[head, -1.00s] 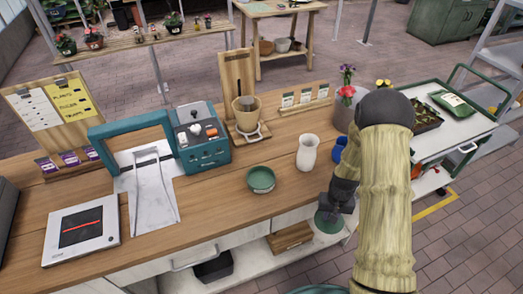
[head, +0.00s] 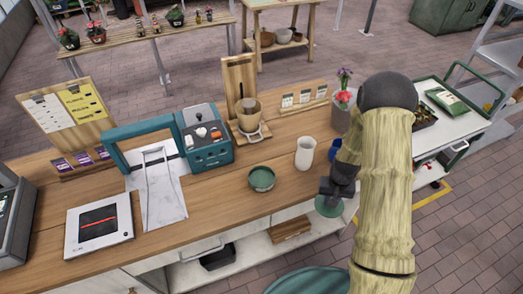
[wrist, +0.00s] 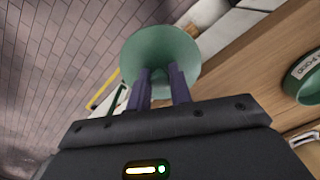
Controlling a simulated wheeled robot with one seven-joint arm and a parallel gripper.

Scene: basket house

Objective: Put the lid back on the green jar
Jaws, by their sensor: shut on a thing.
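The green jar (head: 262,184) stands upright and open-topped on the wooden workbench, near its front edge. Part of it shows at the right edge of the wrist view (wrist: 300,90), with lettering on its side. My gripper (head: 334,191) is shut on the round green lid (head: 327,208). The lid is held beyond the bench's front edge, to the right of the jar and apart from it. In the wrist view the lid (wrist: 160,50) sits between the two fingertips (wrist: 160,76). Its far side is hidden.
A white vase (head: 305,153) stands on the bench behind the lid, with a blue cup (head: 335,150) beside it, partly hidden by my arm. A teal device (head: 205,140) and a pot on a wooden stand (head: 248,115) are behind the jar.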

